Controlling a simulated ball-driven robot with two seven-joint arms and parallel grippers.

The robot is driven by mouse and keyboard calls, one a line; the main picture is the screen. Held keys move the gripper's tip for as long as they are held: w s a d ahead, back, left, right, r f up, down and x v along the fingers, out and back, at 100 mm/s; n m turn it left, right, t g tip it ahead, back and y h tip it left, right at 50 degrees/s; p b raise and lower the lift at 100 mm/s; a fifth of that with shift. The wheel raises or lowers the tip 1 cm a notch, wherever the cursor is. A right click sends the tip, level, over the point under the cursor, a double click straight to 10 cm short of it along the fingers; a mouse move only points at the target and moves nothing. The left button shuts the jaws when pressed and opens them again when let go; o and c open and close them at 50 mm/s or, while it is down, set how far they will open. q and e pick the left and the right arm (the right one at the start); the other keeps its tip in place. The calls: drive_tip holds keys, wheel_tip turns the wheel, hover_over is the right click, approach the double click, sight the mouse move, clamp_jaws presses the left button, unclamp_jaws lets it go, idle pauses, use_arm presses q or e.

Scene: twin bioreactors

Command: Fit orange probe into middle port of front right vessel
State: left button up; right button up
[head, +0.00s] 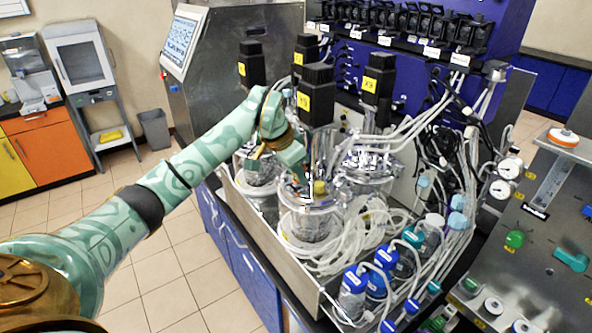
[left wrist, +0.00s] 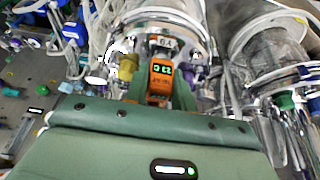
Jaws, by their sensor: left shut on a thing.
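My left gripper (head: 301,178) is over the metal lid of the nearest glass vessel (head: 308,222), at the front of the steel tray. In the left wrist view its green fingers (left wrist: 160,97) are shut on the orange probe (left wrist: 160,78), which has a small lit display. The probe points towards the lid of the vessel (left wrist: 150,18). Its lower end and the middle port are hidden, so I cannot tell whether they touch. A yellow-capped fitting (head: 320,187) stands on the lid beside the gripper. My right gripper is in neither view.
A tall black motor (head: 316,95) rises close behind the gripper. Other vessels stand left (head: 260,168) and right (head: 372,172). White tubing (head: 345,250) and blue-capped bottles (head: 353,290) crowd the front right of the tray.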

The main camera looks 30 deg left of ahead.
use_arm(q)
drive_tip(key=shift+f, duration=0.2)
idle(0.5)
drive_tip(key=o, duration=1.1)
drive_tip(key=b+v, duration=0.1)
drive_tip(key=v, duration=1.5)
drive_tip(key=shift+a+r+b, duration=0.1)
drive_tip(key=shift+r+b, duration=0.1)
drive_tip(key=shift+b, duration=0.1)
